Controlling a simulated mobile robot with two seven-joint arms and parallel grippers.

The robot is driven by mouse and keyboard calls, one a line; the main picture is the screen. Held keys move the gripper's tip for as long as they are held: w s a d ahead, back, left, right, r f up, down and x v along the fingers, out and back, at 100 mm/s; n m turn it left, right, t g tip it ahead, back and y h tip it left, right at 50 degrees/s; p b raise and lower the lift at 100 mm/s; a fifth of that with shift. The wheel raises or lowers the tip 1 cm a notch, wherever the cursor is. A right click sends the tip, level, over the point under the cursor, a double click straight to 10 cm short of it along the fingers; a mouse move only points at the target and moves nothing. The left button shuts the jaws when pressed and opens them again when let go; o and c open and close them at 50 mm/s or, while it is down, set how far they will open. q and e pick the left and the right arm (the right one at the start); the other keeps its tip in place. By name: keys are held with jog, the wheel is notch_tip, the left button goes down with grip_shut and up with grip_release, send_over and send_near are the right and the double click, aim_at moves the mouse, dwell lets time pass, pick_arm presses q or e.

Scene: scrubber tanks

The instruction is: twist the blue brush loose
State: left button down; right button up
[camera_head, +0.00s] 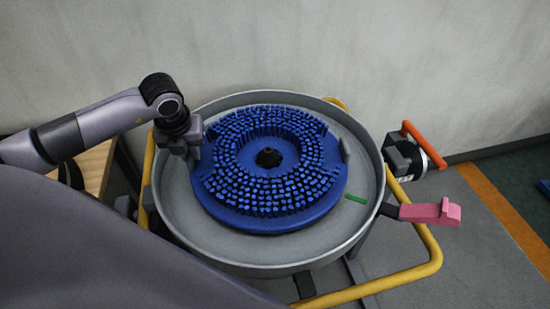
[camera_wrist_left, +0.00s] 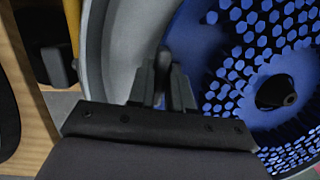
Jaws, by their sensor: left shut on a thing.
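The blue brush (camera_head: 270,222) is a round disc with dense blue bristles facing up and a dark hub (camera_head: 268,158) at its centre. It lies in a round grey pan (camera_head: 357,221). My left gripper (camera_head: 194,153) reaches over the pan's left rim and is shut on a small grey upright tab at the brush's left edge. In the left wrist view the fingers (camera_wrist_left: 162,88) close around the tab (camera_wrist_left: 163,62), with the blue brush (camera_wrist_left: 194,42) beside it. My right gripper is not in view.
A yellow tube frame (camera_head: 375,291) runs around the pan. A pink lever (camera_head: 430,213) and an orange handle (camera_head: 425,145) stick out at the right. A green mark (camera_head: 356,199) lies on the pan. A wooden surface (camera_head: 95,167) is at the left, a wall behind.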

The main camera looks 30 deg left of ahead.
pick_arm(q)
jog(key=shift+s+d+n, duration=0.45)
jog(key=shift+s+n, duration=0.05)
jog(key=shift+s, duration=0.15)
jog(key=c, duration=1)
grip_release()
jog(key=shift+o, duration=0.2)
jog(key=shift+s+f, duration=0.15)
jog(key=v, duration=0.7)
jog(key=shift+r, duration=0.2)
jog(key=shift+d, duration=0.15)
